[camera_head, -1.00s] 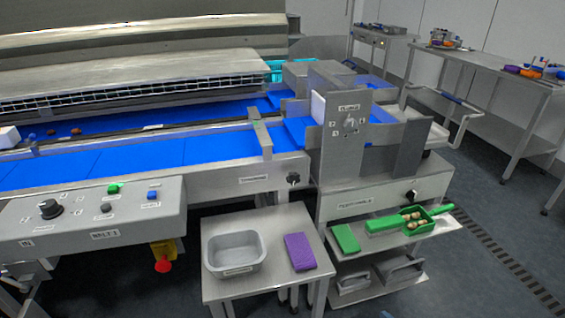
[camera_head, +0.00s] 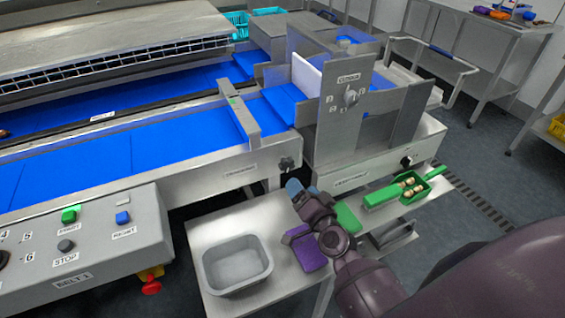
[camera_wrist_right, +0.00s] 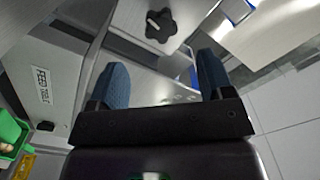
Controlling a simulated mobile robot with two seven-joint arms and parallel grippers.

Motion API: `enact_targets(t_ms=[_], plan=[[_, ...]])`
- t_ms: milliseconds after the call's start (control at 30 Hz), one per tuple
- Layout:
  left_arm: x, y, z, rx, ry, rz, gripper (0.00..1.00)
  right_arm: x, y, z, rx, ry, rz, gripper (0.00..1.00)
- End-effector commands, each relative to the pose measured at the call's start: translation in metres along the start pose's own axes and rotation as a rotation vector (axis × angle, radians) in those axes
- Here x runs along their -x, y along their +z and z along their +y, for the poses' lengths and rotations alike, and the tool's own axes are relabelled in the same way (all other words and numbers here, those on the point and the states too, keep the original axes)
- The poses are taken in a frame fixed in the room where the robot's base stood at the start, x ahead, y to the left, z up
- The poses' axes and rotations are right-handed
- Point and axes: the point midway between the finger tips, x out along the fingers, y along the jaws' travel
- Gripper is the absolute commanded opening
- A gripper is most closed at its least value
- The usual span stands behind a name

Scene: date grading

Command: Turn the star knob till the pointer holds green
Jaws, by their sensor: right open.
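In the wrist view the right gripper (camera_wrist_right: 162,82) is open and empty. I cannot make out a green zone or where the pointer stands. My left gripper is not in view.
A grey tub (camera_head: 237,264) and a purple block (camera_head: 306,250) are on the low table under my right arm. A green tray (camera_head: 425,187) is on the shelf right of it. Dark knobs are on the feed table front (camera_head: 406,162) and conveyor end (camera_head: 287,162).

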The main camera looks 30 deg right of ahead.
Motion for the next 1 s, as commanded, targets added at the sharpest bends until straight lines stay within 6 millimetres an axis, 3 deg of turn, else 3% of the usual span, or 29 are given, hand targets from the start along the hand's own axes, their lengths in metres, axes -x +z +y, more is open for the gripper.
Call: enact_targets(t_ms=[533,700,1000], plan=[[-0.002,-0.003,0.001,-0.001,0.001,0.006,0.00,-0.081,0.000,-0.001,-0.001,-0.001,-0.001,0.74],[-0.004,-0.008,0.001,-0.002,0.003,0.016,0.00,-0.094,0.001,0.000,0.001,-0.001,-0.001,0.74],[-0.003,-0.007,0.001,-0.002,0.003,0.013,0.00,-0.099,0.000,-0.001,0.001,0.000,-0.001,0.74]])
